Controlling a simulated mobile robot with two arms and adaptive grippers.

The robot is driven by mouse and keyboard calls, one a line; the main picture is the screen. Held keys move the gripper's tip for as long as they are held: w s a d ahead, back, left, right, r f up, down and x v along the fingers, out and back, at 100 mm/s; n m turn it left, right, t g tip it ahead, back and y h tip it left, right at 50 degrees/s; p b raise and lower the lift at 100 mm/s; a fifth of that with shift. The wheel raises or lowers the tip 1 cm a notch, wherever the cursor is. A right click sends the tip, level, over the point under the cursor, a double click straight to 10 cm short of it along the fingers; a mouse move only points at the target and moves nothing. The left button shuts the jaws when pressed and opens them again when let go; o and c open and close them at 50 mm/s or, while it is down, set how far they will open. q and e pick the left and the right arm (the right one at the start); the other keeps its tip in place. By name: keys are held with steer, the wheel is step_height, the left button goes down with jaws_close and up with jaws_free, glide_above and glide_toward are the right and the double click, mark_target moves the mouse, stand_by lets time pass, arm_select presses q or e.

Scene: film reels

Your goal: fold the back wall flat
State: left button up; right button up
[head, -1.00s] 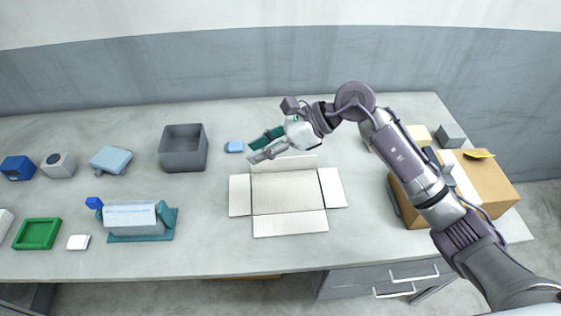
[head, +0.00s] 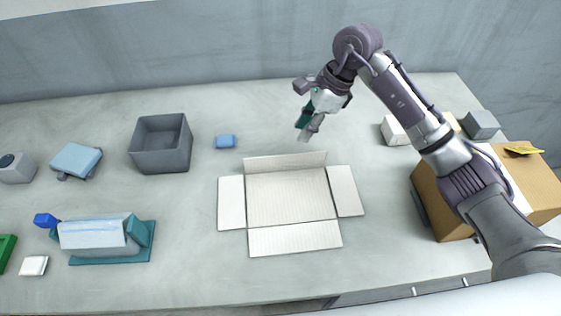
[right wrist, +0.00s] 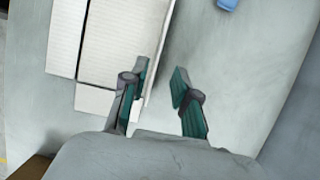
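The cardboard box (head: 287,197) lies opened out on the table, with its front and side walls folded down flat. Its back wall (head: 285,161) shows as a shorter strip along the rear edge and seems tilted up, leaning backward. In the right wrist view the back wall (right wrist: 162,40) is a narrow strip beside the box floor (right wrist: 122,40). My left gripper is not in view.
A grey bin (head: 160,168) and a small blue block (head: 225,142) stand left of the back wall. A teal holder (head: 110,258) is at front left. A brown carton (head: 440,205) and small boxes are at right. The table behind the box is clear.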

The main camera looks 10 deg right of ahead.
steer(key=p, duration=0.3)
glide_toward(276, 171)
steer(key=x, duration=0.5)
steer(key=shift+w+f, duration=0.1)
steer(key=shift+f, duration=0.1)
steer(key=shift+a+f, duration=0.25)
steer(key=shift+f, duration=0.3)
jaws_close()
